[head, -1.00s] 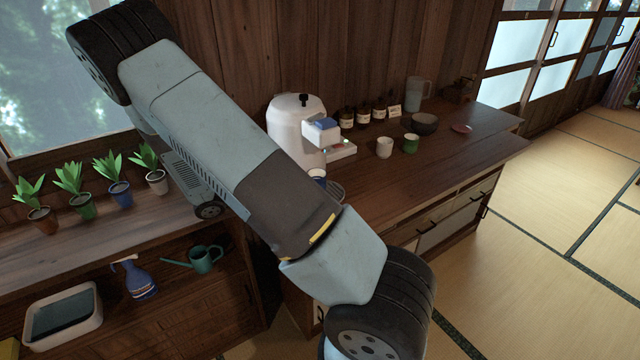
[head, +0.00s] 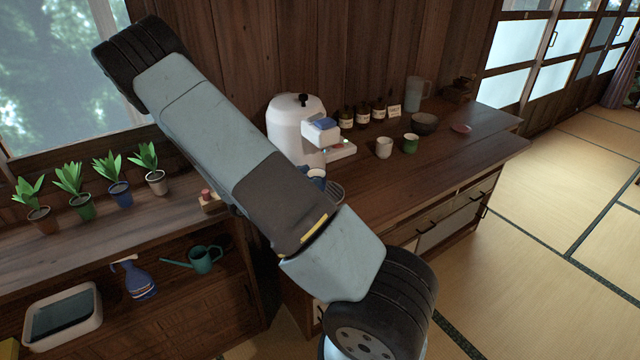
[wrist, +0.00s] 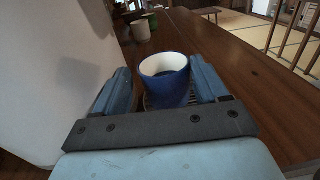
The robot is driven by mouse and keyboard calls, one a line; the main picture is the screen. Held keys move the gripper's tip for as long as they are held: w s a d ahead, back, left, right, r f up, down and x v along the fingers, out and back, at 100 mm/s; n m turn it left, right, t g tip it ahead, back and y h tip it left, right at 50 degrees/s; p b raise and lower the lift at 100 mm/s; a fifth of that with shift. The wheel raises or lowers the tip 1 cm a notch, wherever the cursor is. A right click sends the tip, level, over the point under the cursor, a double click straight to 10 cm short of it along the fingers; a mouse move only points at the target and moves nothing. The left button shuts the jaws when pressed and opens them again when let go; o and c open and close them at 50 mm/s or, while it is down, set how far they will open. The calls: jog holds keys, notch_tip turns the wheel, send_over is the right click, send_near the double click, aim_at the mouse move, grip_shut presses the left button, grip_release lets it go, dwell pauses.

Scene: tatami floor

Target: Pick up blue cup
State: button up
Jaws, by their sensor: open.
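The blue cup (wrist: 168,88) shows in the wrist view, upright, with a white inside, at the coffee machine's drip grate. My gripper (wrist: 160,85) is open, with one blue finger on each side of the cup; I cannot tell whether either touches it. In the head view my arm hides most of the cup, and only a small blue part (head: 317,173) shows beside the coffee machine.
The white coffee machine (head: 294,125) stands close by. A white cup (head: 384,148), a green cup (head: 411,143), a dark bowl (head: 424,123) and several dark jars stand farther right on the counter (head: 440,175). Several potted plants line the left shelf.

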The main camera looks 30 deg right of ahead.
aim_at(324, 172)
jog(key=d, duration=0.5)
jog(key=shift+s, duration=0.25)
jog(key=c, duration=0.9)
jog(key=shift+r, duration=0.1)
